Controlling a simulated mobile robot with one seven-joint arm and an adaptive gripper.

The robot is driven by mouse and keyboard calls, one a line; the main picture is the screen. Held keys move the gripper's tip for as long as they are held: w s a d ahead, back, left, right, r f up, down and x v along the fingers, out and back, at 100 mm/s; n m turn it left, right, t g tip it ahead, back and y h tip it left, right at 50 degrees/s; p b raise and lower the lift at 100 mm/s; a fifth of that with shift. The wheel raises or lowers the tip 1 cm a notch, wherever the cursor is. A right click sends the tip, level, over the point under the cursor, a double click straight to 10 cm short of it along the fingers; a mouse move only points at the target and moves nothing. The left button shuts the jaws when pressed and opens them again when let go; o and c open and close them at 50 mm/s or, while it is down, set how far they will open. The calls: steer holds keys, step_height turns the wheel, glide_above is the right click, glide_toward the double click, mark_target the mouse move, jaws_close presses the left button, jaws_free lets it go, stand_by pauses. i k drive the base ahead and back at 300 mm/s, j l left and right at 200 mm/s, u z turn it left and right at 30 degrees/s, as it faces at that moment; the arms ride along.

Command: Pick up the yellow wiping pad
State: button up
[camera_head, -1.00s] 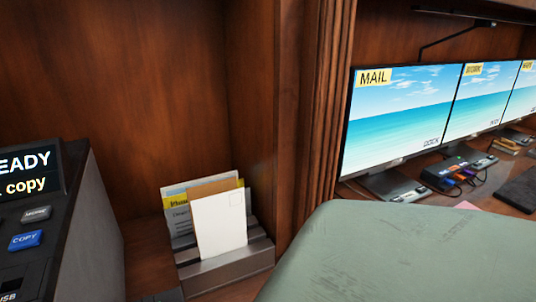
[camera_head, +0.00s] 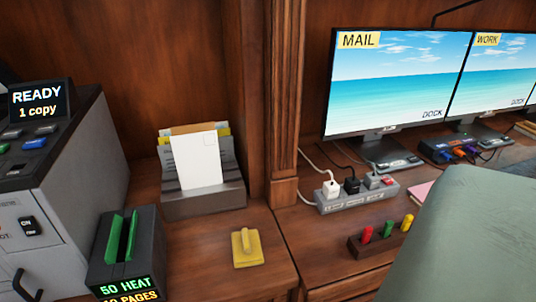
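The yellow wiping pad (camera_head: 247,249) lies flat on the wooden desk, with a raised yellow grip on its top. It sits in front of the grey letter holder (camera_head: 205,200), apart from it, and left of the wooden pillar's foot. Nothing covers the pad. My gripper is not in view.
A dark box with green slots (camera_head: 126,254) stands left of the pad, beside a grey copier (camera_head: 45,190). A power strip (camera_head: 357,196) and a rack of coloured pegs (camera_head: 383,241) are to the right. A large grey-green surface (camera_head: 465,240) blocks the lower right.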

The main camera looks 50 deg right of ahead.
mark_target(247, 250)
steer(key=j+z, duration=0.1)
steer(key=z, duration=1.35)
steer(key=j, duration=0.35)
steer(key=k+j+z, duration=0.15)
steer(key=j, duration=0.2)
steer(key=u, duration=1.15)
steer(key=z, duration=1.1)
steer(key=i, duration=0.05)
